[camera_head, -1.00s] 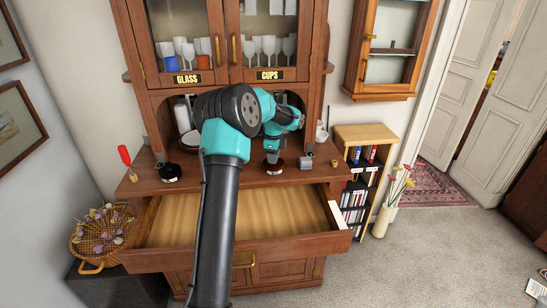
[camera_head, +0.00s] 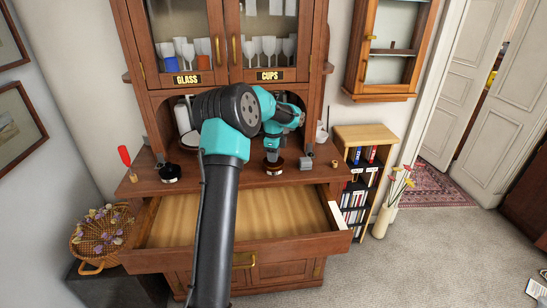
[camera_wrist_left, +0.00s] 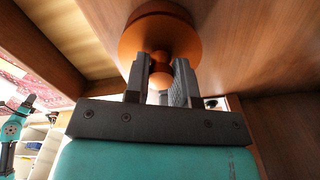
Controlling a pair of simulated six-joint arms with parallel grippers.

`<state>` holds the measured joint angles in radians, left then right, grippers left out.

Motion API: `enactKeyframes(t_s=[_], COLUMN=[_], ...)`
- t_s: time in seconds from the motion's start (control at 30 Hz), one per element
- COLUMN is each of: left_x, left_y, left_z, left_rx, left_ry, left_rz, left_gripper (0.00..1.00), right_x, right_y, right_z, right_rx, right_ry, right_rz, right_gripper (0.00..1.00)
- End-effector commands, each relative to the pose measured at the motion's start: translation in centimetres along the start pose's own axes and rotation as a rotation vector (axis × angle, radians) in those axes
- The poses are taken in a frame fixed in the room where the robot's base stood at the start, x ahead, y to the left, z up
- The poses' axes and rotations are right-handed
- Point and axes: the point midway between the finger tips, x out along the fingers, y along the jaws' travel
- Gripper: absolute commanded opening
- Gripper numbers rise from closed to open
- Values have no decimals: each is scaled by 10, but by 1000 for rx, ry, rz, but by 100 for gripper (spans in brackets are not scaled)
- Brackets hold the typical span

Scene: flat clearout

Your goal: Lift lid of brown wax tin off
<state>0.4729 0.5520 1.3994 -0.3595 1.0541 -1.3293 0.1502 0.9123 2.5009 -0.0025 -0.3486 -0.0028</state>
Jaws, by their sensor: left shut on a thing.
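The brown wax tin (camera_head: 275,170) stands on the cabinet's counter, right of the middle in the head view. In the left wrist view the round orange-brown lid (camera_wrist_left: 160,32) fills the top middle, with a small knob (camera_wrist_left: 160,62) on it. My left gripper (camera_wrist_left: 165,72) is shut on the knob, one finger on each side. In the head view my left gripper (camera_head: 273,157) points down onto the tin from above. I cannot tell whether the lid is apart from the tin. My right gripper is not in view.
An open, empty drawer (camera_head: 240,215) juts out below the counter. Glass-fronted doors (camera_head: 268,40) rise above.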

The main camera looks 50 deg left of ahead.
Motion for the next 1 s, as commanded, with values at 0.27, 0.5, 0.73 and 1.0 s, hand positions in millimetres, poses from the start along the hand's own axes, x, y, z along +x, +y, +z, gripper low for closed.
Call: enactKeyframes(t_s=[0.27,0.5,0.73,1.0], left_x=[-7,-7,-13,-30], left_y=[0,0,0,0], left_z=[0,0,0,0], left_rx=[0,0,0,0], left_ry=[0,0,0,0], left_rz=[-1,-1,-1,-1], left_gripper=[0,0,0,0], right_x=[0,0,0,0], right_y=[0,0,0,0], right_z=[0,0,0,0], right_rx=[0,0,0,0], right_ry=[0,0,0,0], right_rz=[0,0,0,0], right_gripper=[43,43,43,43])
